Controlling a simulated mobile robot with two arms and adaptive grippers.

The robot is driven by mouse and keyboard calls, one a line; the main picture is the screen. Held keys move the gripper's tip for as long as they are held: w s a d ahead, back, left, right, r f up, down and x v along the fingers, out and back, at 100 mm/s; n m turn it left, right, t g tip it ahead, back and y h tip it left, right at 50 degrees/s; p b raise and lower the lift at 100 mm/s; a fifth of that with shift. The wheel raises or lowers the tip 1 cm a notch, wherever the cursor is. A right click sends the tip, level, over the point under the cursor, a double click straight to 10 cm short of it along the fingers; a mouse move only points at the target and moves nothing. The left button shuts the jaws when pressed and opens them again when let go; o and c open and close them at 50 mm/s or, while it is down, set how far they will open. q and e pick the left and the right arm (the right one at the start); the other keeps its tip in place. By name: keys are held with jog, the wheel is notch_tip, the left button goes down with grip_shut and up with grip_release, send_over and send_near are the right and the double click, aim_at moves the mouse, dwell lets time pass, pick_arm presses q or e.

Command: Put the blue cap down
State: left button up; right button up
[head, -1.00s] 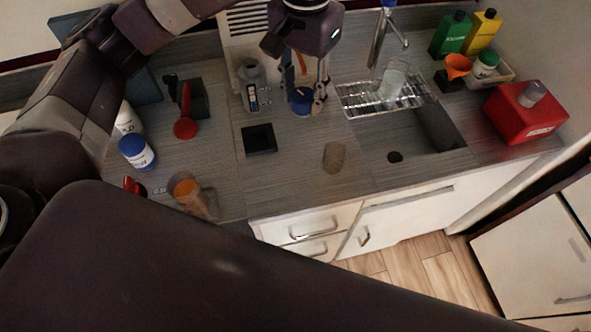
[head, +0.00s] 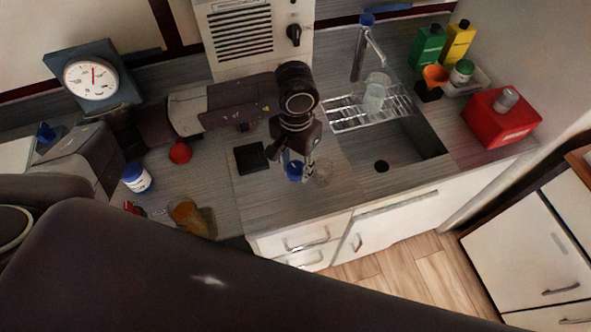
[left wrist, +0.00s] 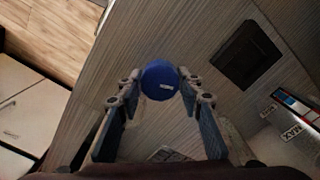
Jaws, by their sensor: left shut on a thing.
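The blue cap (head: 294,171) is above the counter, right of the black square pad (head: 250,157) and near the front edge. In the left wrist view the blue cap (left wrist: 160,80) sits between the fingertips, with a small white label mark on it. My left gripper (head: 299,169) is shut on the cap and points down. Whether the cap touches the counter I cannot tell. The black square (left wrist: 247,55) shows at upper right in the wrist view. My right gripper is not in view.
A small see-through round thing (head: 321,173) stands just right of the gripper. A blue-lidded white jar (head: 137,178) and an amber container (head: 190,217) stand left. The counter between is clear.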

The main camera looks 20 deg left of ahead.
aim_at(295, 175)
pick_arm(q)
notch_tip(295, 175, down, 3)
jog(key=shift+r+p, duration=0.2)
jog(key=shift+p, duration=0.15)
jog(key=shift+f, duration=0.4)
jog(key=shift+f+b, duration=0.2)
jog(key=shift+b, duration=0.1)
jog(key=o, duration=1.1)
jog(key=shift+r, duration=0.1)
jog(key=shift+c, duration=0.2)
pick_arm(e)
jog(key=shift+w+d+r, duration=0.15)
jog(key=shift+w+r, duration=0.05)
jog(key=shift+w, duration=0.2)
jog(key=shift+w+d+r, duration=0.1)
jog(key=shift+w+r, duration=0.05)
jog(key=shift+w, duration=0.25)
